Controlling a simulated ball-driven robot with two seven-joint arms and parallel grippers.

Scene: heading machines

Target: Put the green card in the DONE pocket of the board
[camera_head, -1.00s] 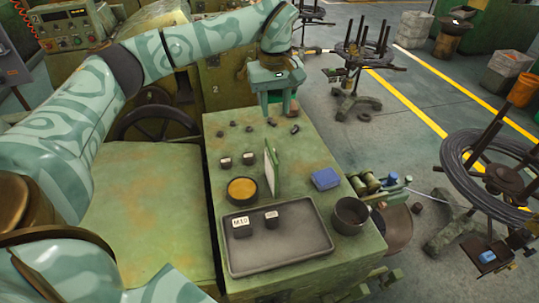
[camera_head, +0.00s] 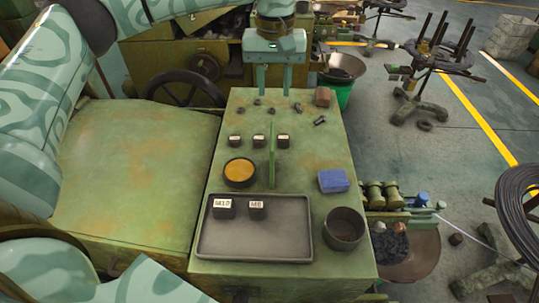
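A thin green card (camera_head: 272,155) stands upright on the green cabinet top, seen almost edge-on, between the small dark blocks. My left gripper (camera_head: 273,87) hangs fingers down over the far edge of the cabinet top, beyond the card and apart from it. Its two fingers are spread with nothing visible between them. My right gripper is not in view. I cannot make out a board or a DONE pocket in this view.
Near the card are a yellow-filled round dish (camera_head: 240,172), a blue block (camera_head: 333,181), a dark cup (camera_head: 344,229) and a grey tray (camera_head: 285,243) with blocks labelled M10 and M8. Small bolts (camera_head: 320,121) lie farther back. A wire coil stand (camera_head: 440,50) stands on the floor.

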